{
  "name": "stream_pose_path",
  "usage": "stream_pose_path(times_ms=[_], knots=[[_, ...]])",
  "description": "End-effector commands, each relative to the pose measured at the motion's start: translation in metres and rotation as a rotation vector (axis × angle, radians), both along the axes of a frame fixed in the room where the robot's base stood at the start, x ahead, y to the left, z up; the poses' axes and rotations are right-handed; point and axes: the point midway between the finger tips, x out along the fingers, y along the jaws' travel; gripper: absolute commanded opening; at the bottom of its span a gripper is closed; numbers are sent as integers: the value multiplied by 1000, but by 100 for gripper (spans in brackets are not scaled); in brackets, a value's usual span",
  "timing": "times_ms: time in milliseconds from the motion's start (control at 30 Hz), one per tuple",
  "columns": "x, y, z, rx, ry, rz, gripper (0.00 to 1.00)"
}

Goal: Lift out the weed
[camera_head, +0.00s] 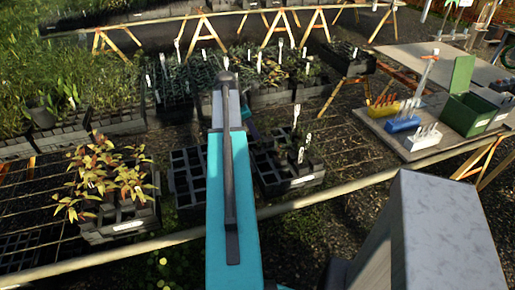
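My teal arm rises through the middle of the head view, and my gripper is not visible; the arm may be hiding it. A black cell tray (290,184) to the right of my arm holds a few small dark plants with white labels. Another black cell tray (189,178) just left of the arm looks mostly empty. A tray (122,226) at the left holds yellow-orange leafy seedlings (104,178). I cannot tell which plant is the weed. Part of the bench behind my arm is hidden.
Trays of dark green plants (180,82) fill the back of the mesh bench. A pale rail (340,192) runs along its front. At right, a side table (385,133) holds a blue rack (403,122), a white rack (423,139) and a green bin (468,113). Bare mesh shows right of centre.

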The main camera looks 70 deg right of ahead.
Motion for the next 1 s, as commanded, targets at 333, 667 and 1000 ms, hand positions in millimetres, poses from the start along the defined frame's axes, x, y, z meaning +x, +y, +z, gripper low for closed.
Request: stream_pose_path(times_ms=[333, 667, 1000], knots=[[-2, -2, -8, 0, 0, 1, 25], [-3, -2, -13, 1, 0, 2, 25], [-10, -6, -39, 3, 1, 1, 25]])
